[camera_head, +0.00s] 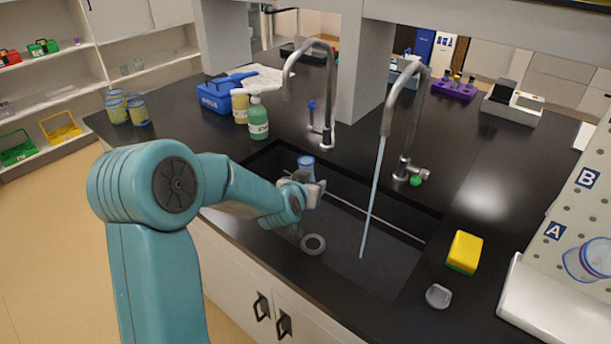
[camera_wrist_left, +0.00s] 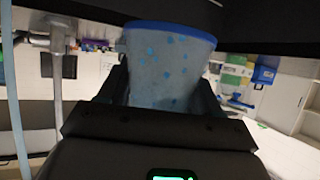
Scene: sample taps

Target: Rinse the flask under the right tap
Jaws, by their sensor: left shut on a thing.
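My left gripper (camera_head: 314,188) is shut on the flask (camera_head: 306,174), a clear vessel with a blue rim, above the sink (camera_head: 400,262). In the left wrist view the flask (camera_wrist_left: 170,65) sits between the fingers and shows blue spots on its wall. The right tap (camera_head: 410,115) has a green knob and is running. Its water stream (camera_head: 373,195) falls into the sink, to the right of the flask and apart from it. The left tap (camera_head: 327,95) has a blue knob and shows no stream. My right gripper is not in view.
A yellow sponge (camera_head: 464,252) and a small grey piece (camera_head: 438,296) lie on the counter right of the sink. A pegboard (camera_head: 575,222) marked A and B stands at far right. A green bottle (camera_head: 258,120) and blue box (camera_head: 216,96) stand behind the sink's left end.

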